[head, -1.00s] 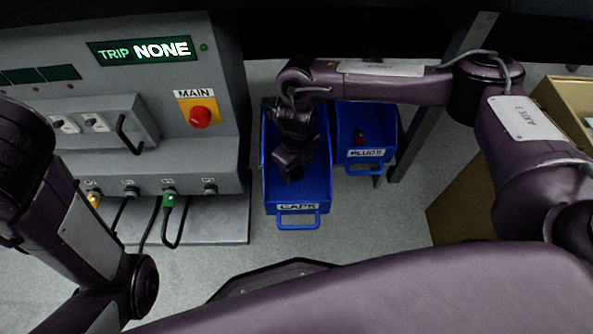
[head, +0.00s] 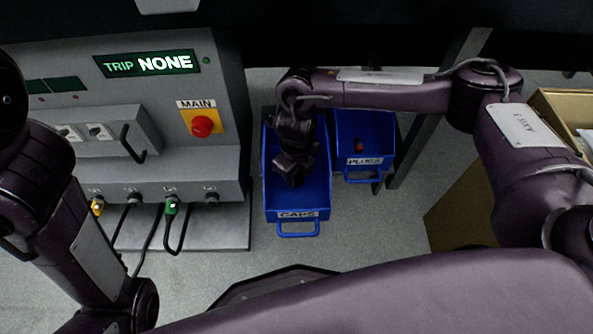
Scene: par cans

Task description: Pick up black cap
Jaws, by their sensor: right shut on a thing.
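My right gripper (head: 292,178) reaches down into the blue bin labelled CAPS (head: 325,195). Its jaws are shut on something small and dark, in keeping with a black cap. The gripper hides most of it, and its outline merges with the dark fingers. I cannot make out other caps on the bin floor around the gripper. I cannot tell whether the held thing touches the bin floor. My left arm shows at the left edge, but its gripper is not in view.
A blue bin labelled PLUGS (head: 383,128) with a small red item (head: 358,147) stands right of the CAPS bin. A grey panel (head: 225,130) with a red main switch (head: 202,126) and several cables stands left. A cardboard box (head: 470,205) stands right. Grey floor in front is clear.

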